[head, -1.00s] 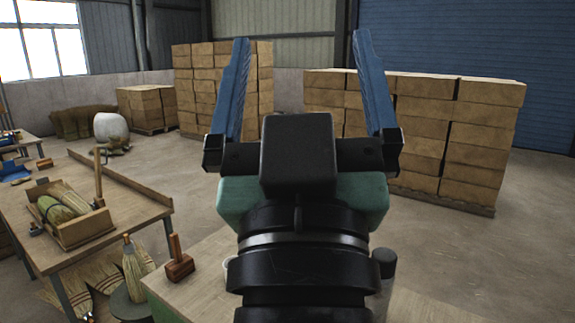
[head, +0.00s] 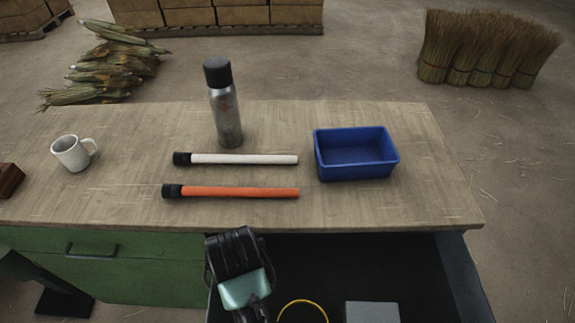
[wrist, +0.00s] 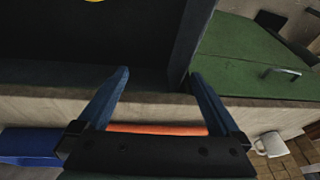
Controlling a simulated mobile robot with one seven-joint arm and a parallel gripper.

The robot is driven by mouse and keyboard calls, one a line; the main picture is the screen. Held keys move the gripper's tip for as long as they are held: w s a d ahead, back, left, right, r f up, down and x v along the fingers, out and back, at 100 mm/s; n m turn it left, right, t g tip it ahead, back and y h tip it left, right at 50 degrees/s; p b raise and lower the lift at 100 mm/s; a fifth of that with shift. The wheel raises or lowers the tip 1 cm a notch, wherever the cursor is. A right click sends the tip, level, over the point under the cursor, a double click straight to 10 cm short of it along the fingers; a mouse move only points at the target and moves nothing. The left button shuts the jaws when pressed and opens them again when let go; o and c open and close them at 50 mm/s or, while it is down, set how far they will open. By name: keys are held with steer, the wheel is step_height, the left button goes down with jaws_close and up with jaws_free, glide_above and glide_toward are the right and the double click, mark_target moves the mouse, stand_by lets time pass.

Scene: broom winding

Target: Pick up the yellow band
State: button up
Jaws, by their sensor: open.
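The yellow band (head: 303,301) lies in the open dark drawer (head: 350,255) at the front of the workbench. In the head view only its upper arc shows, cut by the bottom edge. A small piece of it shows at the top edge of the wrist view (wrist: 93,1). My gripper (wrist: 158,74) is open and empty, with its two blue fingers apart, and the band lies away from the fingers. In the head view my wrist is in front of the drawer's left part, and the fingers cannot be made out.
A grey block (head: 371,313) lies in the drawer right of the band. On the bench top (head: 400,210) are an orange stick (head: 240,192), a white stick (head: 245,159), a steel bottle (head: 225,110), a blue bin (head: 355,170) and a white mug (head: 72,153). A green drawer front (head: 130,270) is at left.

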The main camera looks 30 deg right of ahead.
steer(key=s+f+g, duration=0.1)
steer(key=s+f, duration=0.1)
steer(key=f, duration=0.2)
steer(key=s+f+g, duration=0.1)
steer(key=s+f, duration=0.2)
steer(key=f, duration=0.2)
steer(key=s+f+g+b, duration=0.1)
steer(key=s+f, duration=0.2)
steer(key=f, duration=0.2)
steer(key=shift+a+f+m+g+y, duration=0.2)
steer(key=shift+a+m+g+y, duration=0.1)
steer(key=shift+m, duration=0.1)
steer(key=shift+s+a+f, duration=0.1)
steer(key=shift+a+f, duration=0.05)
steer(key=shift+f, duration=2.8)
steer(key=shift+c, duration=0.2)
